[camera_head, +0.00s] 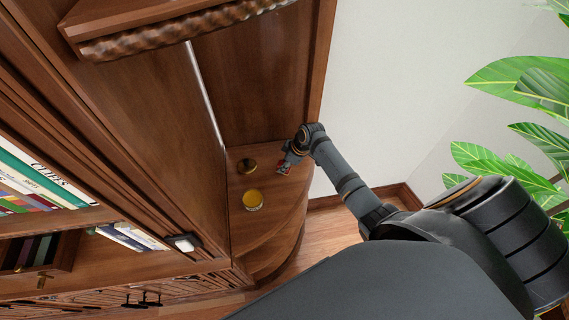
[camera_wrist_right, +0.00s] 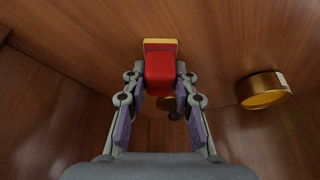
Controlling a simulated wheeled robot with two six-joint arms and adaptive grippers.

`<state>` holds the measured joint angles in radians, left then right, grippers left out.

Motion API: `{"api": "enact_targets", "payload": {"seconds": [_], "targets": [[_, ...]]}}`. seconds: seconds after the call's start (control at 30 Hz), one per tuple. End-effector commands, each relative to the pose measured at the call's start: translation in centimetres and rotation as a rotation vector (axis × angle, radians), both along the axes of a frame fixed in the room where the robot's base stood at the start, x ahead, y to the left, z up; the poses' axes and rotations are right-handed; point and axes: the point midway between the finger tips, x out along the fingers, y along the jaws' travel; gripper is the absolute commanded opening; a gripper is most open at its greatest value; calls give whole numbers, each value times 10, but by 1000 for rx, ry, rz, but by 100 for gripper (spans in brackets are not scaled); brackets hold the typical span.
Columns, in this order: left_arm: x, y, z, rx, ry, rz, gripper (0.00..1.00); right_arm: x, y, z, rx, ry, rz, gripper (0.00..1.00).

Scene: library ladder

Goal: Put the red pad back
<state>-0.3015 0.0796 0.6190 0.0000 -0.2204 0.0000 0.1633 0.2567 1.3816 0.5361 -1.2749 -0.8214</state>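The red pad (camera_wrist_right: 160,70) sits between the fingertips of my right gripper (camera_wrist_right: 160,82) in the right wrist view. It has a yellow edge at its far end, and both fingertips appear to press on its sides. In the head view the right gripper (camera_head: 289,160) is at the curved wooden end shelf, with the red pad (camera_head: 284,168) small at its tip. I cannot tell whether the pad touches the shelf. My left gripper is not in view.
A tall wooden panel (camera_head: 255,85) rises behind. Bookshelves lie at left, and a leafy plant (camera_head: 520,80) at right.

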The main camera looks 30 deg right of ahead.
Motion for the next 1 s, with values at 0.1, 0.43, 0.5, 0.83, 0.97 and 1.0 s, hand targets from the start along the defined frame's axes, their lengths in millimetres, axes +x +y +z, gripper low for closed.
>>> {"api": "enact_targets", "payload": {"seconds": [0.1, 0.43, 0.5, 0.83, 0.97, 1.0], "targets": [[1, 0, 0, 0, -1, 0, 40, 0, 0, 0, 0, 0, 0, 42], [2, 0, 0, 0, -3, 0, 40, 0, 0, 0, 0, 0, 0, 50], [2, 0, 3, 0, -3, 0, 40, 0, 0, 5, 0, 0, 0, 50], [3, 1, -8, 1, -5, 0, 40, -20, -20, 67, -5, -4, 2, 50], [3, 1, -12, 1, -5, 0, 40, -28, -26, 92, -5, -2, 1, 50], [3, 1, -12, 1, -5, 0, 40, -29, -28, 98, -4, -2, 0, 50]]}}
